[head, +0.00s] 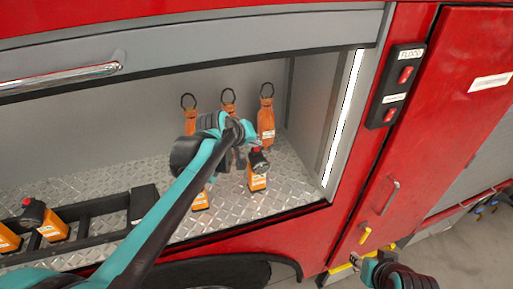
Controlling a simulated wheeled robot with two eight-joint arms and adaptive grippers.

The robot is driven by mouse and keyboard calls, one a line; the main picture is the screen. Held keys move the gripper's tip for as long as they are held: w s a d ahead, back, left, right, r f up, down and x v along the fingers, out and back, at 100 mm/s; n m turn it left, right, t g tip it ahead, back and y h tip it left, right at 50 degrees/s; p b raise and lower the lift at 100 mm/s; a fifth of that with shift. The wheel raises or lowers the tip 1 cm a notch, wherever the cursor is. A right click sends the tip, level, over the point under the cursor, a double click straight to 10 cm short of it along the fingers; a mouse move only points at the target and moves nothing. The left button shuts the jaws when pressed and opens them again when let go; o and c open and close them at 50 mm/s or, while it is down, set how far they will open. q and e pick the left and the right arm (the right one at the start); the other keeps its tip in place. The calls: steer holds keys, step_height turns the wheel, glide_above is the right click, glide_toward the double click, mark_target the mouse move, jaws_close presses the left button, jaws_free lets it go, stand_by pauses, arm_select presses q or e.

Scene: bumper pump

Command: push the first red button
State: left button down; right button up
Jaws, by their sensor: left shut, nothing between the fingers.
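Red buttons show in two kinds of place. A black panel (396,85) on the red truck wall at the right carries an upper red switch (405,75) and a lower red switch (390,115). Inside the open compartment, an orange device (257,182) with a black head has a small red top (254,150). My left gripper (248,138) is shut and empty, just above that black head; whether it touches cannot be told. My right gripper (369,268) is low at the bottom right, well below the panel; its fingers are unclear.
More orange devices stand at the lower left, one with a red top (27,202), by a black rack (95,212). My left arm hides part of the diamond-plate floor (290,190). A red door (440,110) stands at right.

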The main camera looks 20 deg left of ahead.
mark_target(255, 151)
arm_select(q)
steer(key=shift+f+b, duration=0.3)
steer(key=shift+f, duration=0.2)
steer(key=shift+r, duration=0.1)
steer(key=shift+r+p, duration=0.4)
steer(key=shift+r, duration=0.05)
step_height(255, 151, up, 6)
steer(key=p, duration=0.4)
stand_by(0.4)
